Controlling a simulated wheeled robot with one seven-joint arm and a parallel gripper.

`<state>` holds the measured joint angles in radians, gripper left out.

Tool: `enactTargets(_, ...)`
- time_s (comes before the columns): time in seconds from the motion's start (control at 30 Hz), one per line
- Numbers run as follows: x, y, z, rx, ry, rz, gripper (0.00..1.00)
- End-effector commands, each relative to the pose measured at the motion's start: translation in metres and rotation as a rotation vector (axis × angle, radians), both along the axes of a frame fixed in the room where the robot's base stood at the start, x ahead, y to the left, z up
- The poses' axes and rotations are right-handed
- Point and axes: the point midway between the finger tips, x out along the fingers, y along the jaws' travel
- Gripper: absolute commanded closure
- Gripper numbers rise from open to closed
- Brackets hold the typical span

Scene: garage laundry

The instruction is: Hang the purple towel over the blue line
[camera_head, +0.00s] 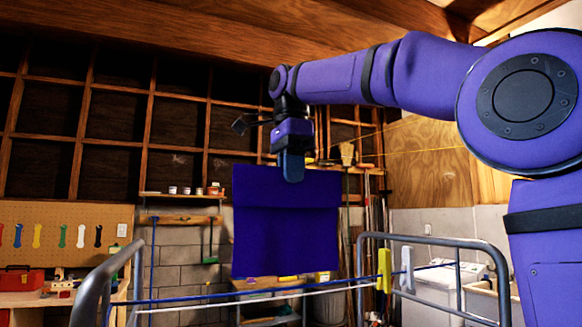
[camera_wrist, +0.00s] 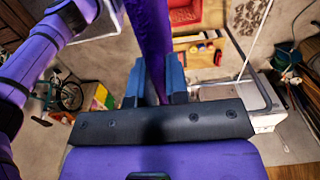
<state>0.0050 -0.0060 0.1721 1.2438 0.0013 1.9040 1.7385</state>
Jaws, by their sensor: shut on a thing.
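The purple towel (camera_head: 285,235) hangs flat and upright from my gripper (camera_head: 291,172), with a crosswise edge or fold near its top. My gripper is shut on the towel's top edge. In the wrist view the towel (camera_wrist: 151,30) shows edge-on between the fingers of my gripper (camera_wrist: 160,78). The blue line (camera_head: 205,297) runs across the grey metal frame. In the head view the towel's lower edge appears just above the blue line; I cannot tell their distance in depth. The blue line is not clear in the wrist view.
A white line (camera_head: 200,308) runs close to the blue one. A yellow clip (camera_head: 384,270) and a white clip (camera_head: 407,269) sit on the right part. Grey rails stand at left (camera_head: 105,280) and right (camera_head: 430,241). A pegboard (camera_head: 75,222) and red toolbox (camera_head: 20,279) are at left.

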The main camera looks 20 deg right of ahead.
Motion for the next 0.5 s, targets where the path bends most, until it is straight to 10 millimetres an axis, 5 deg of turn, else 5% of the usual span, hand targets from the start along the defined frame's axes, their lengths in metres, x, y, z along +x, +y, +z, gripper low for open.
enactTargets(0.5,-0.001,0.0,-0.036,0.0,0.001,0.0,1.0)
